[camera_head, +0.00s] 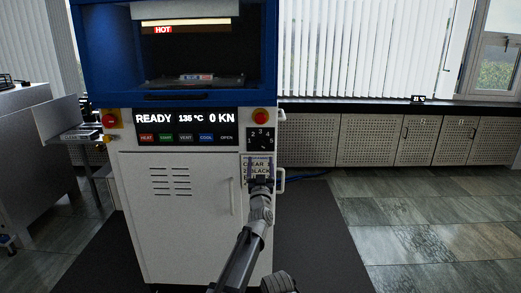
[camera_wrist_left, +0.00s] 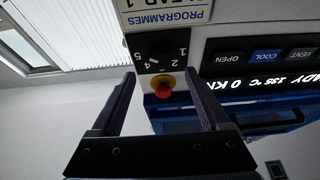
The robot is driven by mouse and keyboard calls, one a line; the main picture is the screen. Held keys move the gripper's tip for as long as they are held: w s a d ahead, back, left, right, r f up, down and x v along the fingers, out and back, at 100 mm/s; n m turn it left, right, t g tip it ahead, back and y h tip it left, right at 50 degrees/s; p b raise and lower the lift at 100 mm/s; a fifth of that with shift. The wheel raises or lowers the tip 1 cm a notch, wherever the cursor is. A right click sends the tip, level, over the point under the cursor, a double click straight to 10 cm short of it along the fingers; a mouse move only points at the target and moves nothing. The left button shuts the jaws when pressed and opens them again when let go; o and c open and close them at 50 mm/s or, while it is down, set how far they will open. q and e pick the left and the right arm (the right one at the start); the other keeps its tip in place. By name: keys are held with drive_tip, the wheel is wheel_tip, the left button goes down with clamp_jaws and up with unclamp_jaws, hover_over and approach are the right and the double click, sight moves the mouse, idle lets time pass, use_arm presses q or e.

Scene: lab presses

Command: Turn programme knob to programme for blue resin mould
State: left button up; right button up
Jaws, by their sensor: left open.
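The programme dial (camera_head: 260,138) is a small black panel numbered 1 to 5 on the right of the press front. My left gripper (camera_head: 261,181) is open and empty in front of the label, below the dial.
The press display (camera_head: 186,127) reads READY, 135 °C, 0 KN, above a row of buttons. A red stop button (camera_head: 260,116) sits just above the dial. A HOT sign (camera_head: 163,30) shows in the chamber. Handles flank the panel's right edge. Floor at right is clear.

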sight(261, 147)
use_arm(q)
drive_tip(key=p+x, duration=0.3)
drive_tip(key=x, duration=0.4)
drive_tip(key=shift+w+r, duration=0.15)
drive_tip(key=shift+w, duration=0.25)
clamp_jaws()
idle(0.3)
